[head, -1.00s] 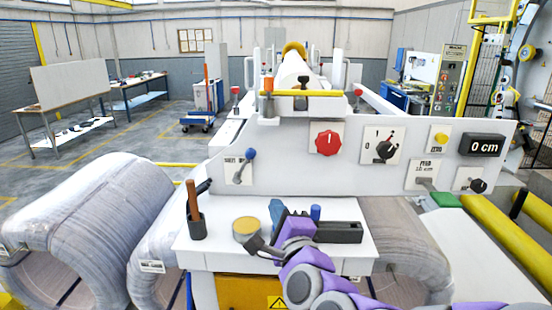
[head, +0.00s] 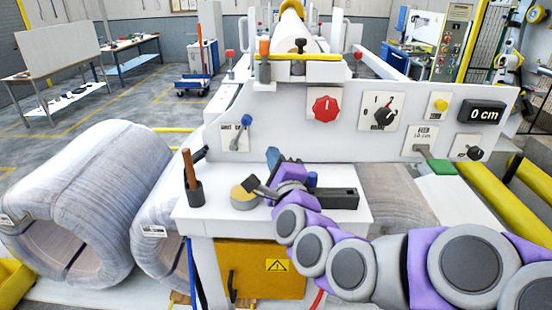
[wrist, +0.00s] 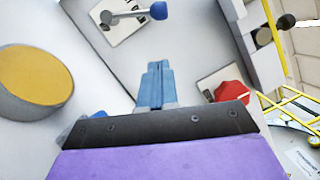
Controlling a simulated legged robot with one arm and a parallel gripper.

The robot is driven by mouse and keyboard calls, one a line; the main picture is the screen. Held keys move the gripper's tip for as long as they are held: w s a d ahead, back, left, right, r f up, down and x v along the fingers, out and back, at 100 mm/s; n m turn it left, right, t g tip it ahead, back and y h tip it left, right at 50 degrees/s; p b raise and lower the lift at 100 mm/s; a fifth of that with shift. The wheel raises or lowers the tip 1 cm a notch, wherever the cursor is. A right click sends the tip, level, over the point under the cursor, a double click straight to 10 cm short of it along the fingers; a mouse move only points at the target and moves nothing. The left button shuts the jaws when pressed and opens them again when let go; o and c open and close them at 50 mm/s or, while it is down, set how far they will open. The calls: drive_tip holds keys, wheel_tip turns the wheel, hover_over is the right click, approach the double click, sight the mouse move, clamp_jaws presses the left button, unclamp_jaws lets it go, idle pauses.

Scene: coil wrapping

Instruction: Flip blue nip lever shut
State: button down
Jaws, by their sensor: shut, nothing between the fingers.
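The nip lever with its blue ball knob (head: 246,120) is on a small labelled plate at the left of the white machine panel. Its grey arm slants from the pivot up and right to the knob. It also shows at the top of the wrist view (wrist: 158,11), beyond my fingers and slightly right. My gripper (head: 272,157) is below and right of the lever, above the small white table, apart from the lever. Its blue fingers are together and empty, and in the wrist view (wrist: 155,75) they point toward the panel.
On the white table (head: 215,215) are a dark cup with a wooden-handled tool (head: 194,190), a yellow-topped round tin (head: 244,197) and a black tray (head: 338,199). A red knob (head: 325,108) and a black selector (head: 383,116) are right of the lever.

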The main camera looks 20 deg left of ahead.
sight(247, 123)
drive_tip(key=w+a, duration=0.2)
drive_tip(key=w+a+r, duration=0.1)
drive_tip(key=w+a, duration=0.1)
drive_tip(key=w+a+r, duration=0.1)
drive_tip(key=w+a, duration=0.1)
drive_tip(key=shift+a+p, duration=0.35)
drive_tip(key=shift+p, duration=0.05)
drive_tip(key=shift+r, duration=0.15)
drive_tip(key=shift+s+a+r+n+g+p, duration=0.15)
drive_tip(key=shift+a+r+n+g+p, duration=0.45)
drive_tip(key=shift+n+p, duration=0.6)
drive_tip(key=s+a+r+n+g+h+p, duration=0.1)
drive_tip(key=a+n+p, duration=0.5)
drive_tip(key=n+p, duration=0.2)
drive_tip(key=shift+s+a+r+g+h+p, duration=0.3)
drive_tip(key=shift+h+p, duration=0.1)
drive_tip(key=shift+p, duration=0.75)
drive_tip(key=shift+f, duration=0.15)
